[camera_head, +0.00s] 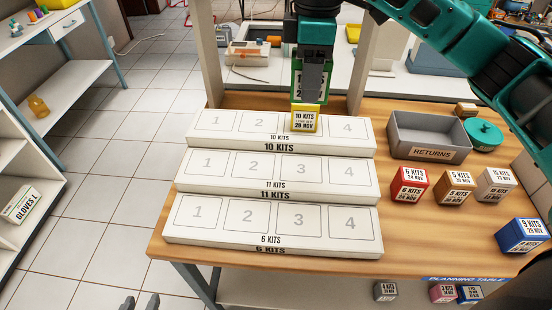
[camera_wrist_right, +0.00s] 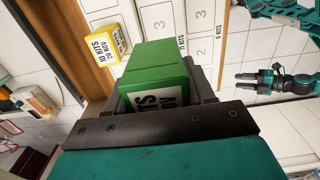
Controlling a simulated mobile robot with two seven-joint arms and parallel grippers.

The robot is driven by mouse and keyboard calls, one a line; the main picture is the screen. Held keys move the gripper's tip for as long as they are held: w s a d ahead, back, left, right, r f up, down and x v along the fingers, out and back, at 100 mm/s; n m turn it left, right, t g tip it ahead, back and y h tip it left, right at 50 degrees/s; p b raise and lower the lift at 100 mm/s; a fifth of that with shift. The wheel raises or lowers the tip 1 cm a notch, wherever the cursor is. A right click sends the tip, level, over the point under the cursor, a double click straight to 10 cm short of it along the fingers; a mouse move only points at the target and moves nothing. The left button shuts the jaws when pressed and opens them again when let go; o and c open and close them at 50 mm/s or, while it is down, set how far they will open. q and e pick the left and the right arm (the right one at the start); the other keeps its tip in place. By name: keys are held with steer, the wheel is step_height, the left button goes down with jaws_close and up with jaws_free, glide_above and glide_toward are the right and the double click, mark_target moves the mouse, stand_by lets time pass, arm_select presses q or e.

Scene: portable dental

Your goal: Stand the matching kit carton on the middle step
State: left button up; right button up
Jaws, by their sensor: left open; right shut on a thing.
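A white stepped stand has a back step (camera_head: 196,128) labelled 10 KITS, a middle step (camera_head: 184,172) labelled 11 KITS and a front step (camera_head: 175,225) labelled 6 KITS. Each step has slots numbered 1 to 4. My right gripper (camera_head: 312,78) is shut on a green carton (camera_wrist_right: 158,72), held above and behind the back step. Its label is partly hidden by the gripper. A yellow carton (camera_head: 305,120) reading 10 KITS stands on slot 3 of the back step. The middle and front steps are empty. My left gripper (camera_head: 140,303) is open and empty at the bottom edge.
Red (camera_head: 409,184), brown (camera_head: 454,187), grey (camera_head: 494,184) and blue (camera_head: 522,235) cartons stand on the wooden table right of the stand. A grey RETURNS tray (camera_head: 400,140) is behind them, beside a teal round object (camera_head: 484,134). Several cartons lie on a lower shelf.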

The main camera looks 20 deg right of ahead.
step_height(320, 180, down, 20)
steer(key=shift+r, duration=0.2)
stand_by(0.4)
steer(key=shift+f, duration=0.15)
steer(key=o, duration=1)
steer(key=shift+o, duration=0.2)
step_height(320, 180, up, 12)
steer(key=shift+r, duration=0.2)
